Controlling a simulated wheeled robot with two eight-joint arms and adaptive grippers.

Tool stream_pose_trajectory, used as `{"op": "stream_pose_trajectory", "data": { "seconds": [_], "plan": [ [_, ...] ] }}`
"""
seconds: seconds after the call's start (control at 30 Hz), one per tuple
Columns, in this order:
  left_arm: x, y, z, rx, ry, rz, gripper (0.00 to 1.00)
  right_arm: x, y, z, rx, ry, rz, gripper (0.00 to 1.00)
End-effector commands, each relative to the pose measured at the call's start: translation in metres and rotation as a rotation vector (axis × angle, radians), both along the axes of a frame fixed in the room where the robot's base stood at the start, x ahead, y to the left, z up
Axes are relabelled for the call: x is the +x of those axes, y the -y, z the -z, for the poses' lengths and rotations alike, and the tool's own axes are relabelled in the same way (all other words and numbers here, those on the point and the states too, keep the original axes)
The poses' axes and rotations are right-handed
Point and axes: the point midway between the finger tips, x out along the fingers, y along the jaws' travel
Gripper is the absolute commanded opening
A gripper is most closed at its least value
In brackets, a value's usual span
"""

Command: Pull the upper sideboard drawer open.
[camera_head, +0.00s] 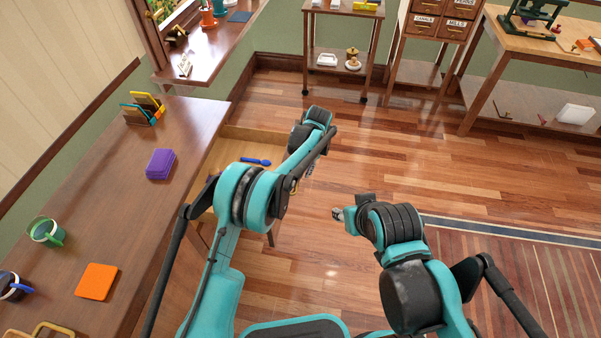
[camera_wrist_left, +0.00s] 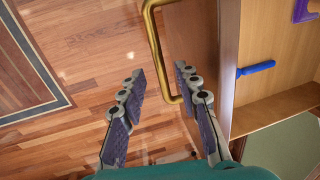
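The sideboard (camera_head: 190,130) runs along the left in the head view. Its upper drawer (camera_head: 232,147) stands pulled out, with light wood inside and a blue utensil (camera_head: 255,161) lying in it. The wrist view shows the drawer front (camera_wrist_left: 228,60) and its brass bar handle (camera_wrist_left: 156,45). My left gripper (camera_wrist_left: 160,75) is open, with its fingers on either side of the handle bar; I cannot tell if they touch it.
On the sideboard are a purple block (camera_head: 160,164), an orange square (camera_head: 96,281), a green cup (camera_head: 46,232) and a yellow-and-blue holder (camera_head: 143,108). A shelf cart (camera_head: 337,75) and workbench (camera_head: 530,50) stand at the back. The wooden floor between is clear.

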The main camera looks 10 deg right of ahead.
Motion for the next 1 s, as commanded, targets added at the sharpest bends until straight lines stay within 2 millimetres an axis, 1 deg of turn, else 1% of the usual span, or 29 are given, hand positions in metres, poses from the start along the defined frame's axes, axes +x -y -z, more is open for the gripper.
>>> {"op": "stream_pose_trajectory", "data": {
  "seconds": [0.03,0.2,0.3,0.43,0.5,0.6,1.0],
  "plan": [
    [-0.001,0.002,-0.011,0.000,0.000,0.001,0.33,0.000,0.000,0.000,0.000,0.000,0.000,0.40],
    [-0.004,0.009,-0.049,0.000,0.000,0.000,0.33,0.000,0.000,0.000,0.000,0.000,0.000,0.40],
    [-0.005,0.013,-0.068,0.000,0.000,0.000,0.33,0.000,0.000,0.000,0.000,0.000,0.000,0.40],
    [-0.006,0.016,-0.085,0.000,-0.001,0.000,0.33,0.000,0.000,0.000,0.000,0.000,0.000,0.40],
    [-0.006,0.017,-0.091,0.000,-0.001,0.000,0.33,0.000,0.000,0.000,0.000,0.000,0.000,0.40],
    [-0.007,0.018,-0.095,0.000,0.000,0.000,0.33,0.000,0.000,0.000,0.000,0.000,0.000,0.40],
    [-0.007,0.018,-0.096,0.000,0.000,0.000,0.33,0.000,0.000,0.000,0.000,0.000,0.000,0.40]
  ]
}}
